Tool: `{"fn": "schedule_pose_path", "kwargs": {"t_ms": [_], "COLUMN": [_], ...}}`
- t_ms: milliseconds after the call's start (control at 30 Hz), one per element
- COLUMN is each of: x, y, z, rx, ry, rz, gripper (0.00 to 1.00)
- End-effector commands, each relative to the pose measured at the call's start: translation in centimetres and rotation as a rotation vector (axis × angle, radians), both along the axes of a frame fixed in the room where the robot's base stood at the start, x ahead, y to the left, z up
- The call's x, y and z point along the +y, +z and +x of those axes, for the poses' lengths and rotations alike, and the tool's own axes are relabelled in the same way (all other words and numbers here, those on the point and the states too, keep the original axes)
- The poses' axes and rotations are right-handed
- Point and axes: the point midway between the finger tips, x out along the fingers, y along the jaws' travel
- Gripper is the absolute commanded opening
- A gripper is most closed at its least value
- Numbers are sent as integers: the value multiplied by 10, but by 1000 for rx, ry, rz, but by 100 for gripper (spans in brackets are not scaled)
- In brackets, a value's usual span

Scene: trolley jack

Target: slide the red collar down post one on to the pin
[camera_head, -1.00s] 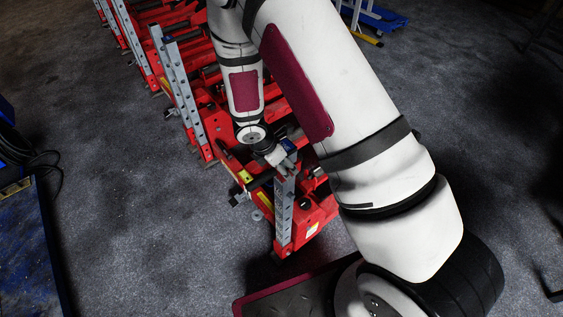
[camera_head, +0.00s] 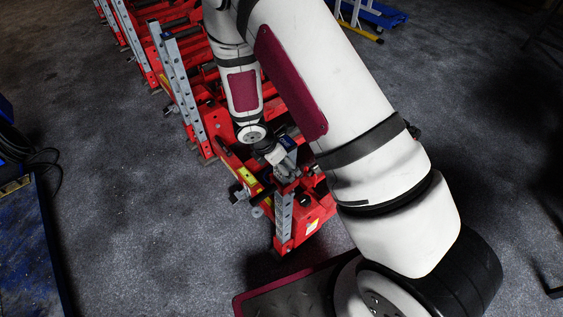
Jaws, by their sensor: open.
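The nearest grey perforated post (camera_head: 284,222) stands upright at the near end of a row of red jacks, in the middle of the head view. My gripper (camera_head: 287,172) is open and sits at the top of this post. My gripper and wrist cover the post's top, so I cannot tell whether the fingers touch anything. The pin is too small to make out.
More red jacks with tall grey perforated posts (camera_head: 178,85) run away to the upper left. A blue bench (camera_head: 30,250) stands at the left edge, with dark cables above it. A blue and yellow stand (camera_head: 365,20) is at the top.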

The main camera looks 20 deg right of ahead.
Motion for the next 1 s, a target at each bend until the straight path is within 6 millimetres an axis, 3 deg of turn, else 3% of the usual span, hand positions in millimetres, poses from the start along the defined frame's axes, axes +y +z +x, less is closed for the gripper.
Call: {"fn": "schedule_pose_path", "kwargs": {"t_ms": [167, 600, 800, 1000], "x": [7, 36, 42, 43], "y": [18, 93, 108, 110], "z": [0, -10, -13, -14], "rx": [-6, -5, -1, 0], "ry": [-2, 0, -1, 0], "rz": [3, 2, 0, -1], "gripper": [83, 83, 83, 83]}}
